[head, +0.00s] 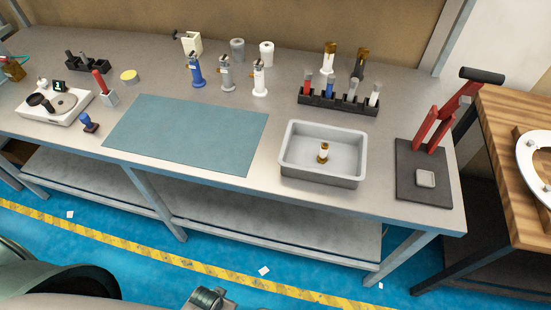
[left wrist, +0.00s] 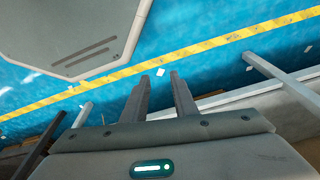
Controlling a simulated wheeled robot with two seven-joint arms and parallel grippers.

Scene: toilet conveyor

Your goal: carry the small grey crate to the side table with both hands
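The small grey crate (head: 322,178) stands on the workbench, right of the teal mat, near the front edge. A small white and brass fitting (head: 323,153) stands inside it. The side table (head: 500,128) has a wooden top and stands at the far right of the head view, partly cut off. My left gripper (left wrist: 160,85) shows in the left wrist view with its two fingers apart and nothing between them, above the blue floor and away from the crate. I cannot make out my right gripper in either view.
A white toilet seat (head: 533,165) lies on the side table. A dark pad (head: 410,165) with a red-handled tool (head: 437,125) is right of the crate. A black rack (head: 340,102) stands behind it. The teal mat (head: 185,133) is bare. A gap separates bench and side table.

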